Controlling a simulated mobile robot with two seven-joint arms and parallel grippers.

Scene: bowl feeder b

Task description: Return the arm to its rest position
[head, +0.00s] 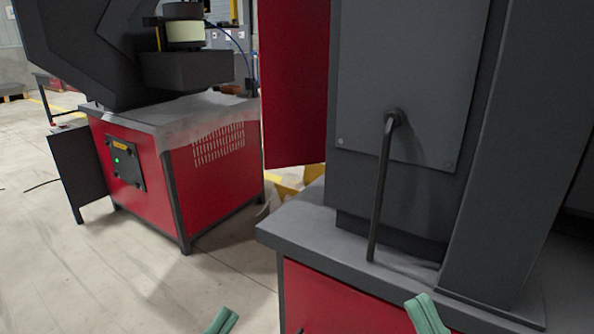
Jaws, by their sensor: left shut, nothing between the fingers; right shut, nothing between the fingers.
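My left gripper (221,321) shows only as a green tip at the bottom edge, left of centre. It is over the concrete floor in the picture, shut and empty. My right gripper (427,314) shows as a green tip at the bottom edge, right of centre. It appears in front of the near machine's grey top edge, shut and empty. I cannot tell whether it touches the machine. The rest of both arms is out of view.
A large grey machine (400,80) on a red base (335,300) fills the right side, with a dark upright handle (379,190). A second red machine (215,175) stands at the back left, its side door (80,170) open. Clear floor (90,285) lies at the lower left.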

